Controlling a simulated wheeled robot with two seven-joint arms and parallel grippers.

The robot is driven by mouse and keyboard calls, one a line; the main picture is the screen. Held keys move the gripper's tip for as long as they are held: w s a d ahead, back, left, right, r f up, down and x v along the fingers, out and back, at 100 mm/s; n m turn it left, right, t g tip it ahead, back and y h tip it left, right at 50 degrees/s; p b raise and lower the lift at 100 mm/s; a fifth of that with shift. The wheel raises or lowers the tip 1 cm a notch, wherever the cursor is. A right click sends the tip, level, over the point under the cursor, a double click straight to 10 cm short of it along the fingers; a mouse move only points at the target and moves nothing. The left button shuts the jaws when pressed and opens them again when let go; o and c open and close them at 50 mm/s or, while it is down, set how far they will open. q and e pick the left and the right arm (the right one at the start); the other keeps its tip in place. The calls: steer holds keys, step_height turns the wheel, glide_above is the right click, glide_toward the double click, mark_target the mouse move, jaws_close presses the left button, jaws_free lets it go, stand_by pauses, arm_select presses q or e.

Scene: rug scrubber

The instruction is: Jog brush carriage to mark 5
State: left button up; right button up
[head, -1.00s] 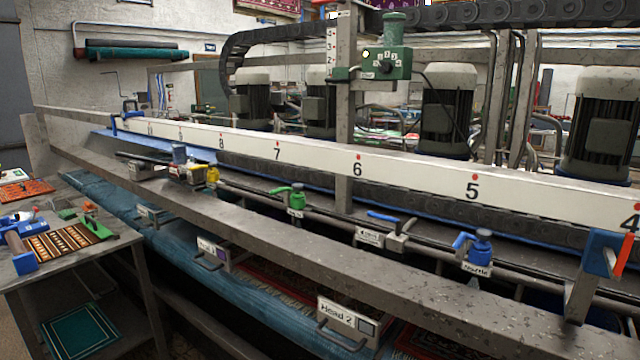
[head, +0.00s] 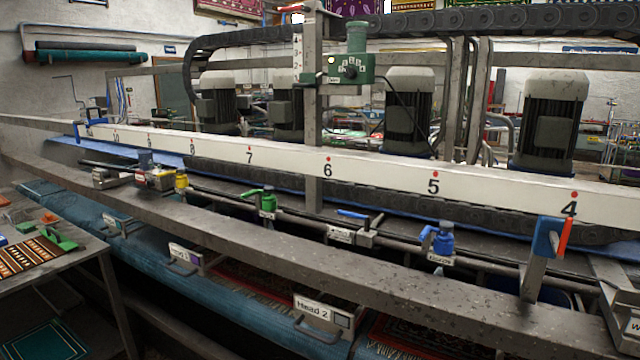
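A long white scale rail (head: 380,174) runs across the machine, with red dots over numbers that fall toward the right. Mark 5 (head: 433,187) is right of the middle. A grey upright post (head: 313,120) crosses the rail just left of mark 6; it carries a green control box (head: 345,68) with a dial and a lit lamp. Which part is the brush carriage I cannot tell for certain. A blue stop with a red-orange lever (head: 551,240) stands below mark 4. Neither of my grippers is in view.
Blue (head: 437,240) and green (head: 266,201) valves sit on pipes behind the grey front beam. A "Head 2" drawer plate (head: 324,311) is below it. A bench (head: 70,262) with rug samples stands at left. Large motors (head: 548,120) stand behind the rail.

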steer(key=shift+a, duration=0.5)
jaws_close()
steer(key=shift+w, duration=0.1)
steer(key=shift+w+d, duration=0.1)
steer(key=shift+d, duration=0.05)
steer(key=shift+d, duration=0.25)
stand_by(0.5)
